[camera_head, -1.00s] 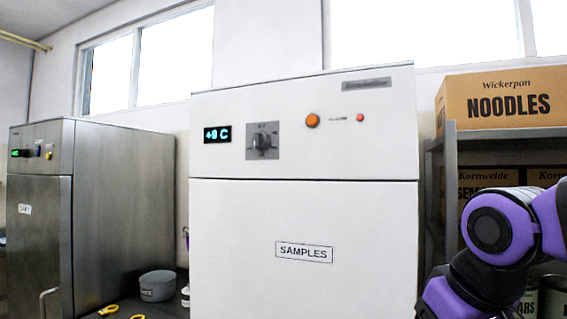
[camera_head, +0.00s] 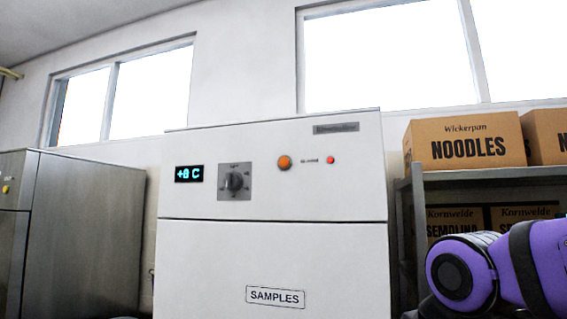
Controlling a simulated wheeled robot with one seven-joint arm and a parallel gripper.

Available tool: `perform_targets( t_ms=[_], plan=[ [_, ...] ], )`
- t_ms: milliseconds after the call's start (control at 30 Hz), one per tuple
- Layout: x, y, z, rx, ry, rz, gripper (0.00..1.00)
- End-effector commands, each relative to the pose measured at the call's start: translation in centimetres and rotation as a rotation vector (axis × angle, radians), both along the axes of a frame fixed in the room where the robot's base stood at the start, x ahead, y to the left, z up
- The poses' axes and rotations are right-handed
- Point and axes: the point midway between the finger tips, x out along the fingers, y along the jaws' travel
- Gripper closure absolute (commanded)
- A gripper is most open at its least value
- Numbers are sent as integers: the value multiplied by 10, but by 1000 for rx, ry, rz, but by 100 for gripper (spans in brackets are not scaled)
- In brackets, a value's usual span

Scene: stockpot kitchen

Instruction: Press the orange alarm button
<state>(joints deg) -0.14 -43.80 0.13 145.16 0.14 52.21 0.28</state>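The orange alarm button (camera_head: 284,162) is a round knob on the upper front panel of the white cabinet (camera_head: 270,245) labelled SAMPLES. It sits right of the grey dial (camera_head: 235,181) and left of a small red light (camera_head: 330,160). Nothing covers it. My purple and black arm shows at the lower right, to the right of the cabinet and apart from it. My gripper is outside the picture.
A lit display (camera_head: 189,173) is at the panel's left. A steel cabinet (camera_head: 85,235) stands to the left. A grey shelf (camera_head: 480,174) with a NOODLES box (camera_head: 465,143) and other boxes stands to the right, behind my arm.

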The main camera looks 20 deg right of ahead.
Motion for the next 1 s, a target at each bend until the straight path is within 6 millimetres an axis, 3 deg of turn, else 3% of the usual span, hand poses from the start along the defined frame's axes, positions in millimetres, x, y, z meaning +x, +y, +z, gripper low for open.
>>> perform_targets(
  t_ms=[33, 100, 1000],
  plan=[
    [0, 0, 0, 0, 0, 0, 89],
    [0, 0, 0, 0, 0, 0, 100],
    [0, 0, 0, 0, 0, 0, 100]
  ],
)
